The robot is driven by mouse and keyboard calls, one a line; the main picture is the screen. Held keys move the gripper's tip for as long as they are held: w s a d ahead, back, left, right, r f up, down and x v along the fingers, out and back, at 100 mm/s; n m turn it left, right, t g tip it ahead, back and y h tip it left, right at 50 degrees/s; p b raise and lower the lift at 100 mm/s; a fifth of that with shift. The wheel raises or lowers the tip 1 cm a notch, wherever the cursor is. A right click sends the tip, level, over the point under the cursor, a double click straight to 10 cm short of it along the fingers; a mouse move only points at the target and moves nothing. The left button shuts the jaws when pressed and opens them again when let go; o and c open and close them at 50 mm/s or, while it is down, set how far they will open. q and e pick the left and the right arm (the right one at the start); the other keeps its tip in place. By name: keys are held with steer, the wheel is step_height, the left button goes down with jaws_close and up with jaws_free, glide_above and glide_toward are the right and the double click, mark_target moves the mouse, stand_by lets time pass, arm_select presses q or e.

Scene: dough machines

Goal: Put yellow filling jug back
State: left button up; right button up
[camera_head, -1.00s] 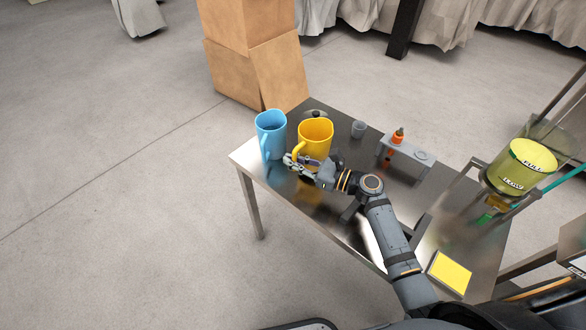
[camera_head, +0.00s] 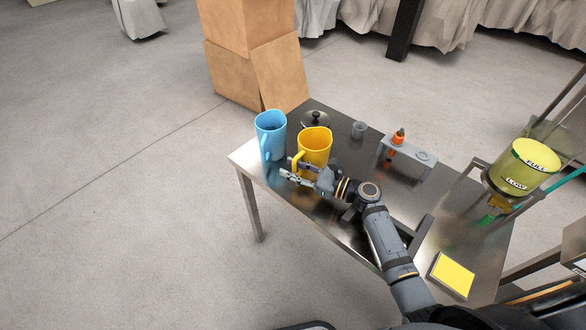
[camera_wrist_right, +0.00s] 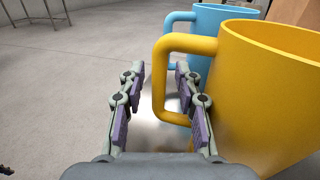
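The yellow jug (camera_head: 315,152) stands upright, apparently on the metal table (camera_head: 250,158), just right of the blue jug (camera_head: 271,138). In the right wrist view the yellow jug (camera_wrist_right: 265,100) fills the right side, its handle toward my gripper. My right gripper (camera_head: 291,170) is low on the handle side. In the right wrist view its fingers (camera_wrist_right: 158,85) are spread, with the handle's outer bar between them, near the right finger. Contact with the handle cannot be told. The blue jug (camera_wrist_right: 205,35) shows behind. My left gripper is not in view.
A dark round lid (camera_head: 316,118) and a small grey cup (camera_head: 358,130) are behind the yellow jug. A grey stand with an orange-topped bottle (camera_head: 398,137) is to the right. A yellow-filled hopper (camera_head: 522,168) and a yellow pad (camera_head: 452,274) are farther right. Cardboard boxes (camera_head: 250,60) stand behind the table.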

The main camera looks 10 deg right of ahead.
steer(key=shift+r, duration=0.15)
steer(key=shift+s+d, duration=0.2)
steer(key=shift+d, duration=0.1)
steer(key=v, duration=1.1)
steer(key=shift+s+d, duration=0.1)
